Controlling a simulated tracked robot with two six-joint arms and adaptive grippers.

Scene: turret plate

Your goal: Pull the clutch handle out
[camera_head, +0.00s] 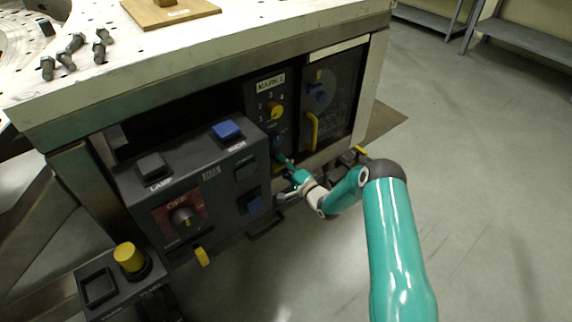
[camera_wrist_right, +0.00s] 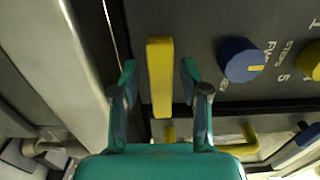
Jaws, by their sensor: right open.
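A yellow bar handle (camera_wrist_right: 160,76), which I take to be the clutch handle, stands on a dark panel in the right wrist view. No label for it is readable. My right gripper (camera_wrist_right: 159,72) is open, with one finger on each side of this bar and a visible gap on both sides. In the head view my right gripper (camera_head: 284,161) is at the dark panel just below a blue knob (camera_head: 277,141). It hides the bar there. The blue knob also shows in the wrist view (camera_wrist_right: 240,60), right of the bar. My left gripper is not in view.
A yellow dial (camera_head: 275,110) sits above the blue knob. Another yellow handle (camera_head: 313,131) is on the panel to the right. A control box (camera_head: 190,180) juts out left of my gripper. The floor (camera_head: 480,170) at the right is clear.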

